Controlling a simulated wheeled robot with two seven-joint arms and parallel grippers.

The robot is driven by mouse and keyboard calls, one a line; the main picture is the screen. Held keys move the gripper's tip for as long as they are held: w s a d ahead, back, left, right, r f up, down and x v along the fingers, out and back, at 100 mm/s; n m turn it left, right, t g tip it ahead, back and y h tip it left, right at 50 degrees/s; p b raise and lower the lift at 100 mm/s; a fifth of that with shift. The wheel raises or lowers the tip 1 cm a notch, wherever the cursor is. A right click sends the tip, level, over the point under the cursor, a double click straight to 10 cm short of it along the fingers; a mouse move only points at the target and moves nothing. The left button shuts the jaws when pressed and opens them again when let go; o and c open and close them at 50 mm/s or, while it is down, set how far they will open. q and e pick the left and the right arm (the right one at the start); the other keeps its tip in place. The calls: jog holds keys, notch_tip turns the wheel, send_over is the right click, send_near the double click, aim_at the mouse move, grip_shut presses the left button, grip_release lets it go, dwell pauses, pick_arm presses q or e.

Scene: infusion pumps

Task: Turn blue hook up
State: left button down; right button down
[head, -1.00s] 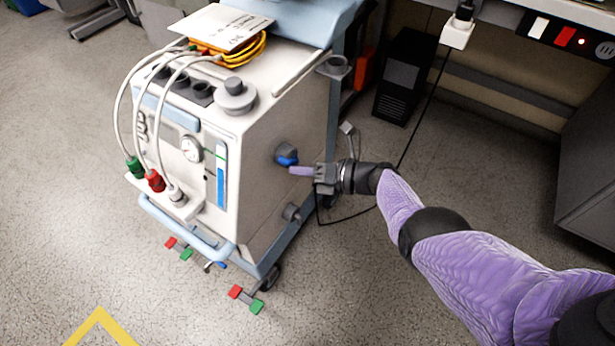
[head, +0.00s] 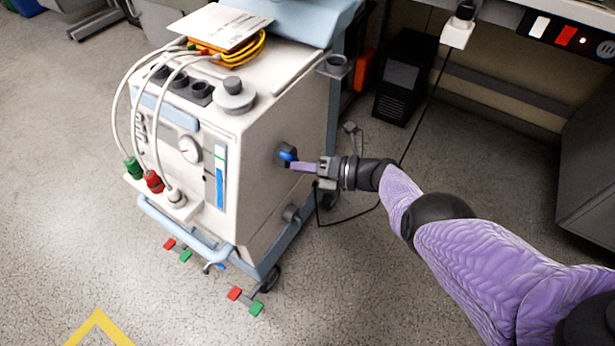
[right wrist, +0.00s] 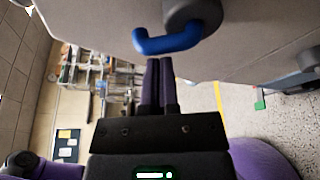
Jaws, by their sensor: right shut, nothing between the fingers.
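The blue hook (head: 288,154) sits on a round grey mount on the right side panel of the white medical cart (head: 262,185). In the right wrist view the blue hook (right wrist: 170,40) shows as a curved bar below its grey mount. My right gripper (head: 292,167) has its purple fingers together and empty, with the tips just below the hook. In the right wrist view the fingertips (right wrist: 159,62) are at the hook's edge; I cannot tell whether they touch it. My left gripper is not in view.
A grey fitting (head: 291,214) sticks out lower on the same panel. Hoses (head: 122,110) hang at the cart's front. A black box (head: 402,88) stands on the floor behind, and a dark cable hangs near my right arm.

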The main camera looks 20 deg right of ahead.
jog(key=shift+w+d+r, duration=0.1)
jog(key=shift+d+r, duration=0.1)
dwell(0.6)
jog(key=p+v, duration=0.2)
jog(key=v, duration=0.7)
jog(key=shift+s+d, duration=0.25)
jog(key=shift+d, duration=0.05)
jog(key=shift+a+f, duration=0.1)
jog(key=shift+a, duration=0.05)
